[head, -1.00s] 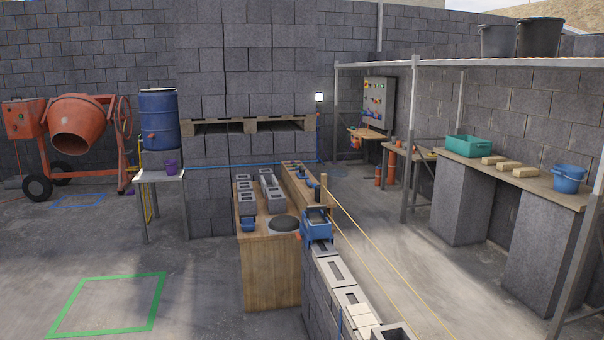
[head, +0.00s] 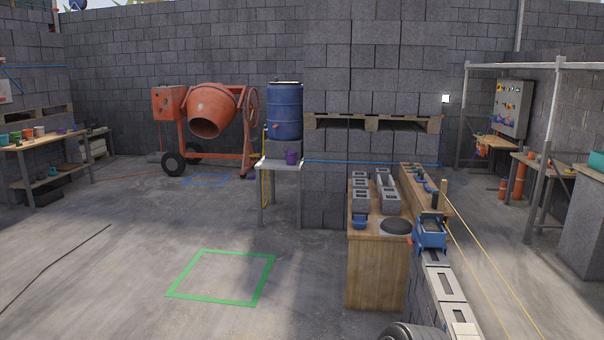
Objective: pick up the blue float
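I cannot make out for certain which thing is the blue float. Small blue items (head: 421,174) lie on the wooden plank (head: 408,174) right of the wooden bench, too small to identify. A small blue object (head: 360,222) sits near the front left of the wooden bench (head: 375,270). A larger blue box-like holder (head: 430,236) sits on the block wall (head: 438,283) at the right.
Grey hollow blocks (head: 362,201) and a dark round pan (head: 396,227) are on the bench. Yellow lines (head: 490,265) run along the right. An orange mixer (head: 210,110) and blue barrel (head: 285,110) stand behind. The floor around the green square (head: 220,277) is clear.

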